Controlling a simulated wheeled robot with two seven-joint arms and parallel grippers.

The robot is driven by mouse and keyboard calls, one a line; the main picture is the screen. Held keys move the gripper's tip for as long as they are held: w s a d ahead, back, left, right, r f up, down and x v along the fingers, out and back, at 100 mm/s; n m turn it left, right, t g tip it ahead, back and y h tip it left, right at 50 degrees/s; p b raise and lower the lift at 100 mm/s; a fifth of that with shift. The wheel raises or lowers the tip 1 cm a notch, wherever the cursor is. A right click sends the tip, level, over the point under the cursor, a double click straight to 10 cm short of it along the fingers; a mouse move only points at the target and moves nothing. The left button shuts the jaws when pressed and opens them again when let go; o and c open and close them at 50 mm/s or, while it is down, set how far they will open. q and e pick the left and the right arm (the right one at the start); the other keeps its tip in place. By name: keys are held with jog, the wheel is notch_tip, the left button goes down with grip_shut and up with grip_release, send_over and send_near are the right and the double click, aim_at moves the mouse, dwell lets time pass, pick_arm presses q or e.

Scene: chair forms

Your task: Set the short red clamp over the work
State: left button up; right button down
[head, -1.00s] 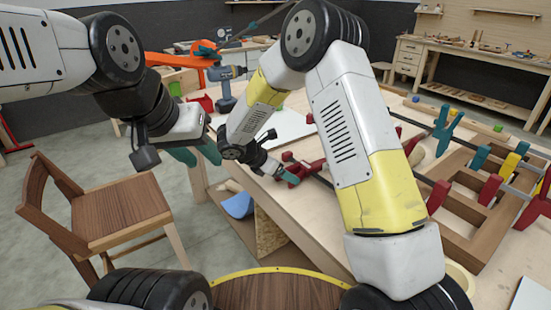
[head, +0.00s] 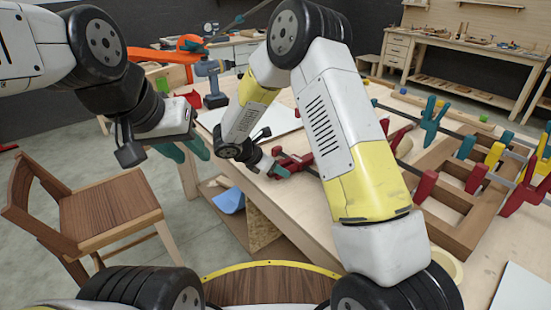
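A red clamp (head: 293,160) lies near the table's left edge, its rest running behind my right arm. My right gripper (head: 280,169), with teal fingers, is right at this clamp; whether it grips it is too small to tell. My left gripper (head: 184,151) hangs left of the table edge, its two teal fingers apart and nothing between them. The work, a brown wooden frame (head: 458,238), lies on the table at the right. Clamps with red (head: 475,179) and yellow (head: 495,154) jaws stand at it. My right forearm hides part of the table.
The table (head: 285,211) also holds a teal clamp (head: 431,119), a blue drill (head: 211,82) and a white sheet (head: 518,289). A wooden chair (head: 110,208) stands at left. A blue curved piece (head: 229,200) is below the tabletop. Floor is free between chair and table.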

jog(key=shift+r, duration=2.6)
jog(key=shift+r, duration=0.1)
